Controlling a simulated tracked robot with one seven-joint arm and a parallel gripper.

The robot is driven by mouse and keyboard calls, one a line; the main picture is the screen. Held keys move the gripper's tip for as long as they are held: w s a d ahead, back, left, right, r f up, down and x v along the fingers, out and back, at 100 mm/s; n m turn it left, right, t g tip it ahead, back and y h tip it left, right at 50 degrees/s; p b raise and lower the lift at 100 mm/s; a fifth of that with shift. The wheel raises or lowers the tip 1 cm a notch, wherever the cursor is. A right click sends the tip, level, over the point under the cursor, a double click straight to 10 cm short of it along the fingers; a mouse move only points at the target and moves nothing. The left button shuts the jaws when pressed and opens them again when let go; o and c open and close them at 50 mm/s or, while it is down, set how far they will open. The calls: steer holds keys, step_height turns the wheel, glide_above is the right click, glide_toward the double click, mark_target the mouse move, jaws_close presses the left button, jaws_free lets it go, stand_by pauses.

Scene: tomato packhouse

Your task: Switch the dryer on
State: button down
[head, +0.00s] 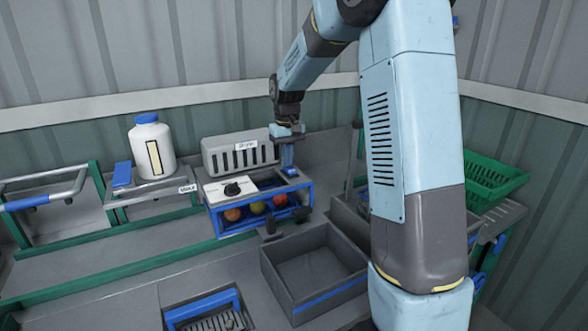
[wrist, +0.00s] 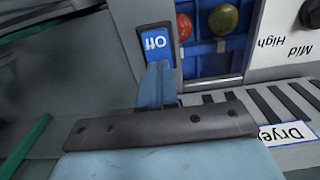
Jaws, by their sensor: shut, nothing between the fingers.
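The dryer has a grey vented back (head: 222,158) with a label and a white panel (head: 218,193) with a black knob (head: 232,189). Its blue switch (head: 290,171) sits right of the panel. In the wrist view the switch (wrist: 157,42) reads "Off", upside down. My gripper (head: 287,162) points down over the switch, fingers shut and empty. In the wrist view its fingertips (wrist: 157,68) reach the switch's near edge and cover part of it. I cannot tell whether they touch it.
Red and yellow-green tomatoes (head: 257,207) lie in the blue-framed bay below the panel. A white bottle (head: 151,148) stands on a shelf at left. An open grey bin (head: 273,270) is in front, and a green crate (head: 492,172) is at right.

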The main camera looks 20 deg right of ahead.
steer(key=shift+f, duration=0.2)
steer(key=shift+r, duration=3.55)
steer(key=s+r+t, duration=0.1)
steer(key=s+r, duration=0.2)
steer(key=s, duration=0.3)
steer(key=s+r+m+t, duration=0.1)
steer(key=s+r, duration=0.1)
steer(key=s, duration=0.5)
steer(key=s+r+t, duration=0.1)
steer(key=s+r, duration=0.2)
steer(key=s, duration=0.3)
steer(key=s+d+f+m+t, duration=0.1)
steer(key=s+f+t, duration=0.1)
steer(key=s, duration=1.4)
steer(key=shift+s+d+f+t, duration=0.2)
steer(key=shift+f+t, duration=0.1)
steer(key=shift+f, duration=0.25)
